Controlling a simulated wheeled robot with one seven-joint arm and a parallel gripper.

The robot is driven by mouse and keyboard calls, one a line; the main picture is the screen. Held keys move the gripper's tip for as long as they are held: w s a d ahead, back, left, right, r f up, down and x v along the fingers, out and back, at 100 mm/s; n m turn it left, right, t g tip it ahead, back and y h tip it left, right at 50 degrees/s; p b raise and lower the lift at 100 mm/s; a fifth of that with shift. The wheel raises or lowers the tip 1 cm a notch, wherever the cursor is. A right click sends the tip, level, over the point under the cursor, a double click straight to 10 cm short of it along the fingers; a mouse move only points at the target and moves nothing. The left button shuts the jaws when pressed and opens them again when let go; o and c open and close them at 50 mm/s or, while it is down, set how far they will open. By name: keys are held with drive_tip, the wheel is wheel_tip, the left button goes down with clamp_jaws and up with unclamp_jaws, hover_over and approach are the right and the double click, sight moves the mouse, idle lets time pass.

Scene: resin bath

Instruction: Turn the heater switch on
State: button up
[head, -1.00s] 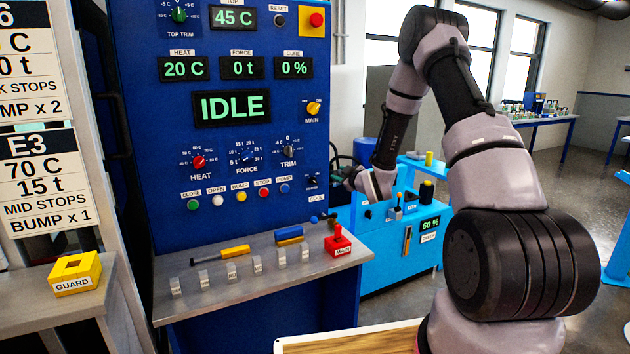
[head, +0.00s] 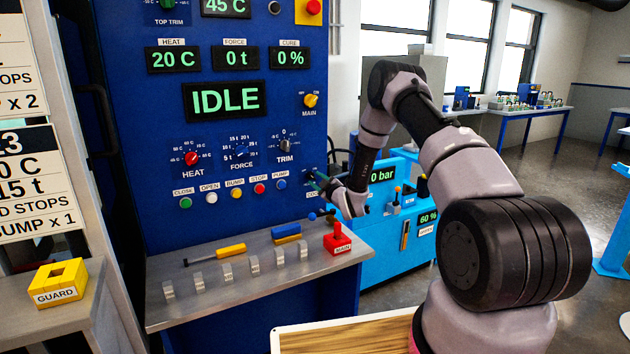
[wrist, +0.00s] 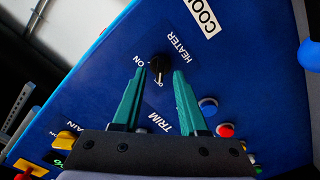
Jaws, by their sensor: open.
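The heater switch (wrist: 159,66) is a small black knob on the blue panel, beside the labels HEATER and ON, with a 0 mark near it. I cannot make out clearly which mark it points at. My gripper (wrist: 158,75) is open, its two green fingers reaching toward the panel on either side of the knob. Whether they touch it I cannot tell. In the head view my gripper (head: 318,181) is at the panel's lower right edge, and it mostly hides the switch there.
The blue press panel (head: 235,130) shows IDLE, 20 C and 0 t. Its HEAT, FORCE and TRIM dials and several coloured buttons are left of my gripper. Below is a grey shelf (head: 240,290) with a red MAIN block (head: 337,240). A light blue unit (head: 385,260) stands to the right.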

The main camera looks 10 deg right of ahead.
drive_tip(key=shift+x, duration=0.85)
clamp_jaws()
